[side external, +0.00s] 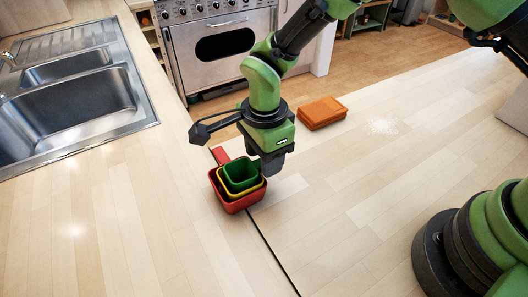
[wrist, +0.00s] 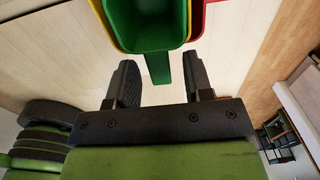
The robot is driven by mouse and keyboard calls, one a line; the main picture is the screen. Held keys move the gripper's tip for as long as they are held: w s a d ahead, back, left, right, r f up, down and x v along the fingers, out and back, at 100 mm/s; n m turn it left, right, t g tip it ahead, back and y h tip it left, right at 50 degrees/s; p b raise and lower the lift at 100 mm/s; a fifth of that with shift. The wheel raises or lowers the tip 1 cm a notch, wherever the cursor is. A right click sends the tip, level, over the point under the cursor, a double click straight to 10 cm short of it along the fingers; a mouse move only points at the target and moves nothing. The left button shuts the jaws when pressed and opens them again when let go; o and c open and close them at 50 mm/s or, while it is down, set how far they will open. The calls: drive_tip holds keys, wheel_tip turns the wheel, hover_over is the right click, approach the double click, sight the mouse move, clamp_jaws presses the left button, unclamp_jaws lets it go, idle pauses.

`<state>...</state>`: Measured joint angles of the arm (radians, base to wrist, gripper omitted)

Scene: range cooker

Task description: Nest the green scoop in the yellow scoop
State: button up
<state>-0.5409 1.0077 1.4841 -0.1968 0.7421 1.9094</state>
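The green scoop (side external: 240,174) sits inside the yellow scoop (side external: 246,192), and both sit inside a larger red scoop (side external: 237,206) on the counter. In the wrist view the green scoop (wrist: 145,35) fills the top middle, with a yellow rim (wrist: 196,20) beside it. My gripper (side external: 274,165) is low at the right of the nested scoops. In the wrist view my gripper (wrist: 157,80) is open, with the green handle's end (wrist: 158,68) between the fingers and a gap on either side. How deep the green scoop sits is hard to tell.
The red scoop's handle (side external: 220,155) points away towards the cooker. A steel sink (side external: 75,95) is at the left. The front counter is clear, crossed by a dark seam.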

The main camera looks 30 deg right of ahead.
drive_tip(key=shift+s+f, duration=0.2)
wheel_tip(320, 180, up, 10)
drive_tip(key=shift+w+r, duration=0.15)
idle(0.4)
drive_tip(key=s+d+r+n+t+y, duration=0.1)
drive_tip(key=s+d+r+n, duration=0.15)
drive_tip(key=d+r, duration=0.3)
drive_tip(key=s+d+r+n+t+y, duration=0.1)
drive_tip(key=s+d+r+n, duration=0.2)
drive_tip(key=r, duration=0.4)
drive_tip(key=s+d+r+n+t, duration=0.3)
drive_tip(key=s+d+n+t, duration=0.2)
drive_tip(key=s+d+n, duration=0.3)
drive_tip(key=s, duration=0.4)
